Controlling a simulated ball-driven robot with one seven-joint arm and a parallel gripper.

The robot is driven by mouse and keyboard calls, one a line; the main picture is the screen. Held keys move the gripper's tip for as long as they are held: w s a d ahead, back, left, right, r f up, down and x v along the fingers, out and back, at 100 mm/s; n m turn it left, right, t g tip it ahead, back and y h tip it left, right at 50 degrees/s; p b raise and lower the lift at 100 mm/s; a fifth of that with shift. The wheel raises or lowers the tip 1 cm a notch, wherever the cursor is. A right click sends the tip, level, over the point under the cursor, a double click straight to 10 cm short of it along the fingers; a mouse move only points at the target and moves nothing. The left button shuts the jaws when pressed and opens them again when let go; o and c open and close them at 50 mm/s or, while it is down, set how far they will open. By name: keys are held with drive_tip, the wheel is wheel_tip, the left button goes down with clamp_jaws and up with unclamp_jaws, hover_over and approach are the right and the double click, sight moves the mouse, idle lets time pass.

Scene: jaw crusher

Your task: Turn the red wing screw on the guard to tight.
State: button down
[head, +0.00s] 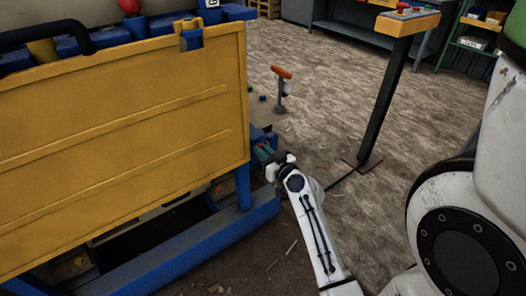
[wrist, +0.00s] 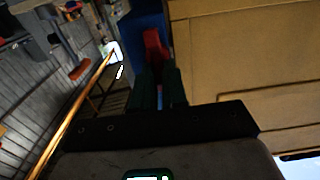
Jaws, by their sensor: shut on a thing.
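The yellow guard (head: 120,130) fills the left of the head view, and its panel also fills the upper right of the wrist view (wrist: 250,60). My gripper (head: 264,151) is at the guard's right edge, low down. In the wrist view, its dark green fingers (wrist: 157,78) are shut on the red wing screw (wrist: 154,46), which shows beyond and between the fingertips, in front of a blue part. In the head view the screw is hidden by the guard and gripper. Its exact turn angle cannot be told.
A post with a yellow control box (head: 408,22) stands right of my arm. A small stand with an orange handle (head: 282,73) is behind my gripper. A blue frame beam (head: 190,245) runs under the guard. Open floor (head: 330,100) lies between the machine and the post.

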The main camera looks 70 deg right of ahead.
drive_tip(key=shift+m, duration=0.4)
drive_tip(key=shift+s+d+f+m+p, duration=0.1)
drive_tip(key=shift+s+d+f+m, duration=0.15)
drive_tip(key=shift+m, duration=2.55)
drive_tip(key=shift+s+d+f+m+p, duration=0.1)
drive_tip(key=shift+d+f+m+p, duration=0.15)
drive_tip(key=shift+m, duration=2.55)
drive_tip(key=shift+s+d+f+m, duration=0.2)
drive_tip(key=shift+f+m, duration=0.1)
drive_tip(key=shift+m, duration=2.5)
drive_tip(key=c, duration=1.2)
unclamp_jaws()
drive_tip(key=shift+o, duration=0.2)
